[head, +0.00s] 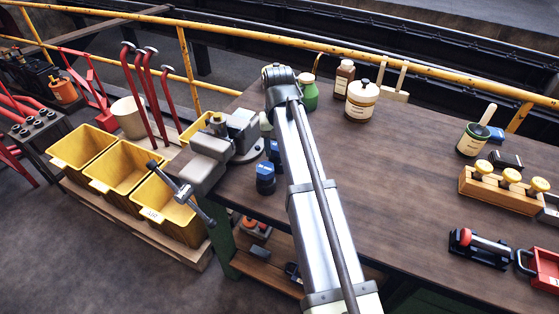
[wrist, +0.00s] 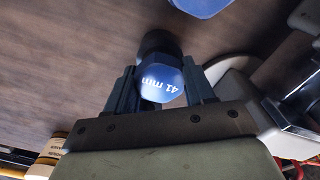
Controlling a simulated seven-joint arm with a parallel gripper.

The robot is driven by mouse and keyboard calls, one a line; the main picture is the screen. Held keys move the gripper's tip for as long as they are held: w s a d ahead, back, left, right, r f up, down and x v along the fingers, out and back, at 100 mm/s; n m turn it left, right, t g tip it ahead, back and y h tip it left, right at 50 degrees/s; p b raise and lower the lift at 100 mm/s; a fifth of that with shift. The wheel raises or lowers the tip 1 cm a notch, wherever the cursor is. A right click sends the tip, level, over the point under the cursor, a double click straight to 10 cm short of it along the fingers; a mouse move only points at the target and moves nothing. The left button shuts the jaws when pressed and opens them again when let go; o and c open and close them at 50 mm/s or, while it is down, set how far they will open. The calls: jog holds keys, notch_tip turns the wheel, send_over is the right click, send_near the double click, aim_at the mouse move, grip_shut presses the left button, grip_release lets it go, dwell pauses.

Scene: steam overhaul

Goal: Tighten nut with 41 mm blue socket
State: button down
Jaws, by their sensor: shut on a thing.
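A blue socket marked "41 mm" (wrist: 160,82) sits between the two fingers of my gripper (wrist: 163,85) in the wrist view. The fingers are shut on it, and its dark lower end points toward the wooden bench top (wrist: 70,60). A second blue socket (wrist: 200,5) is cut off at the top edge of that view. In the head view, blue sockets (head: 265,178) stand on the bench beside the grey vise (head: 228,138). My forearm hides my gripper there.
The vise stands at the bench's left edge, close to my gripper; it shows at the right of the wrist view (wrist: 285,95). Bottles and jars (head: 361,100) stand at the back. A wooden block with yellow-topped pieces (head: 500,188) is at the right. The bench middle is clear.

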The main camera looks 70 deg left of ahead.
jog(key=shift+r, duration=2.95)
jog(key=shift+s+a+r, duration=1.05)
jog(key=shift+s+r, duration=1.2)
jog(key=shift+s, duration=0.15)
jog(key=shift+s+a+r, duration=1)
jog(key=shift+s+r, duration=1.25)
jog(key=shift+s, duration=0.15)
jog(key=shift+s+a+r, duration=1.05)
jog(key=shift+s+r, duration=1.2)
jog(key=shift+s, duration=0.15)
jog(key=shift+s+a, duration=0.15)
jog(key=shift+s, duration=0.25)
jog(key=shift+f, duration=1.9)
